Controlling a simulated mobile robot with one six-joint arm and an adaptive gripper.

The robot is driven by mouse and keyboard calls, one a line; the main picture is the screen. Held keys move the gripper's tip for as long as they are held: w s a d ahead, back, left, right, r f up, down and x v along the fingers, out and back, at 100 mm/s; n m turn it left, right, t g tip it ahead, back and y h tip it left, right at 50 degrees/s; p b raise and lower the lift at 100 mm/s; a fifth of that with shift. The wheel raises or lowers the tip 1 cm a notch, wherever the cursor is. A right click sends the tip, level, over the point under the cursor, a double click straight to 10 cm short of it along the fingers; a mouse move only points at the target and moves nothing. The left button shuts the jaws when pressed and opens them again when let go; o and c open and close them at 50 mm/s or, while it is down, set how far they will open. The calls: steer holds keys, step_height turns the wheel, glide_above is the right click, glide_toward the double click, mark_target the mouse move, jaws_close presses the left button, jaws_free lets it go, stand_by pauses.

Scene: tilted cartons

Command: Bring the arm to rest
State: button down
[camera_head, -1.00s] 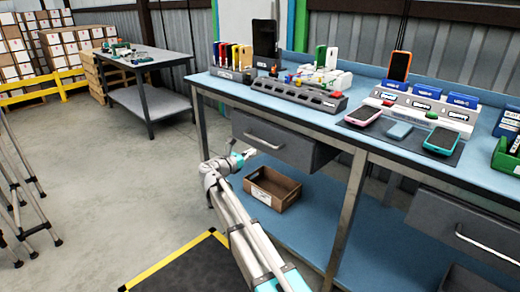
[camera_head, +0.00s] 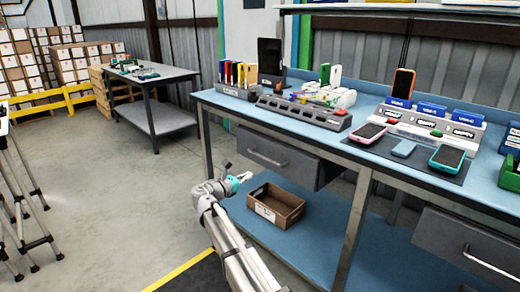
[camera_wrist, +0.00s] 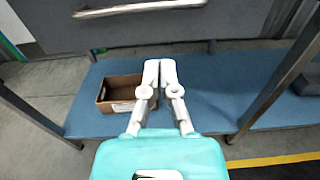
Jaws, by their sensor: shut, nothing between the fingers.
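My gripper (camera_wrist: 160,72) is shut and empty. In the wrist view its two pale fingers meet in front of the bench's blue lower shelf (camera_wrist: 215,75). In the head view my gripper (camera_head: 247,177) is at the end of my arm, in front of the bench and below the grey drawer (camera_head: 270,154). The brown open carton (camera_head: 276,208) stands on the lower shelf just right of it.
The blue workbench (camera_head: 225,99) carries phones, a charging rack (camera_head: 435,122) and a tool holder. A second table (camera_head: 150,77) and stacked cartons (camera_head: 85,62) stand at the back left. Tripod legs (camera_head: 25,190) are at the left. The floor between is clear.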

steer(key=s+d+f+m+g+y, duration=0.2)
steer(key=s+d+f+m+g, duration=0.3)
steer(key=d, duration=0.5)
steer(key=s+d+f+m+g+y, duration=0.1)
steer(key=s+d+f+m+g, duration=0.2)
steer(key=s+d+f+m, duration=0.45)
steer(key=s+d+f+m+g+y, duration=0.3)
steer(key=s+d+m+y, duration=0.2)
steer(key=s+m, duration=0.3)
steer(key=s+d+f+m+g+y, duration=0.2)
steer(key=s+d+f+m+y, duration=0.15)
steer(key=s+d+m, duration=0.35)
step_height(320, 180, up, 37)
steer(key=a+p, duration=0.1)
steer(key=p, duration=3.5)
steer(key=shift+s+a, duration=0.2)
steer(key=shift+f+y, duration=0.15)
steer(key=shift+y, duration=0.1)
